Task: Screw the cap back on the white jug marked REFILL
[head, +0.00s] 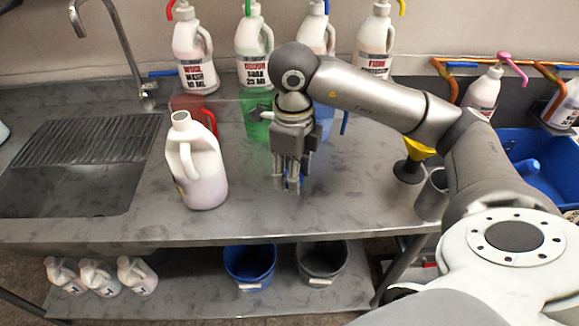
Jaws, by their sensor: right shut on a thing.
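A white jug (203,172) with a side handle stands upright on the steel counter, left of the middle. Its neck is open, with no cap on it. I can read no REFILL marking on the side facing me. My right gripper (288,182) points down over the counter, to the right of the jug and apart from it. It is shut on a small blue thing, apparently the cap, mostly hidden between the fingers. My left gripper is not in view.
Labelled pump bottles (195,55) line the back. Red (190,107), green (256,115) and blue measuring jugs stand behind. A sink with a drain rack (90,138) lies left. A yellow funnel (418,150) and grey cup (432,197) stand right. The front counter between jug and gripper is clear.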

